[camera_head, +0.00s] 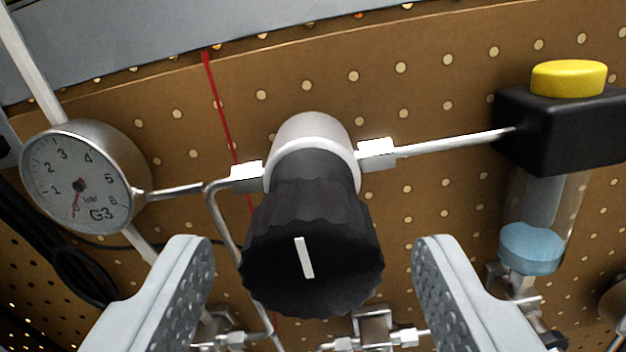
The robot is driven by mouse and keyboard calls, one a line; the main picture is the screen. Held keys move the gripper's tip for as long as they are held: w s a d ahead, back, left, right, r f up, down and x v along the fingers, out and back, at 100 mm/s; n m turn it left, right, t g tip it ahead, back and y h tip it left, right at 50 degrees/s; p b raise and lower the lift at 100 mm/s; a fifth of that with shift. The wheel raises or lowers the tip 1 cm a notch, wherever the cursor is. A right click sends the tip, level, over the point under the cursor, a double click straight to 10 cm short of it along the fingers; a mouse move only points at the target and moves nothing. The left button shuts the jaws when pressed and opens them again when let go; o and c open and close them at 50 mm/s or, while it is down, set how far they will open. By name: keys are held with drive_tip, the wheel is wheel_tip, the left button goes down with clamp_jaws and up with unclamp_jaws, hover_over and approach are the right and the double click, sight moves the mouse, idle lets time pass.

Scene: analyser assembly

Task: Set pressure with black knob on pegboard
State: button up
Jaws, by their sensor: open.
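The black knob (313,245) sits in the middle of the view, ribbed around its rim, with a white line on its face that stands nearly upright, its top leaning slightly left. It is mounted on a silver regulator body (312,135) on the brown pegboard (440,90). The pressure gauge (80,180), marked bar and G3, is at the left; its red needle points down, near the low end of the scale. My gripper (313,270) is open, with one finger on each side of the knob and visible gaps between the fingers and the knob.
Metal tubes run from the regulator to the gauge and to a black block with a yellow cap (568,78) at the right. A clear bowl with blue liquid (532,245) hangs below that block. Fittings (374,328) lie below the knob. A red line (215,95) runs behind the regulator.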

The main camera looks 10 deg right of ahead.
drive_tip(key=shift+x, duration=1.15)
drive_tip(key=c, duration=1)
drive_tip(key=shift+m, duration=0.3)
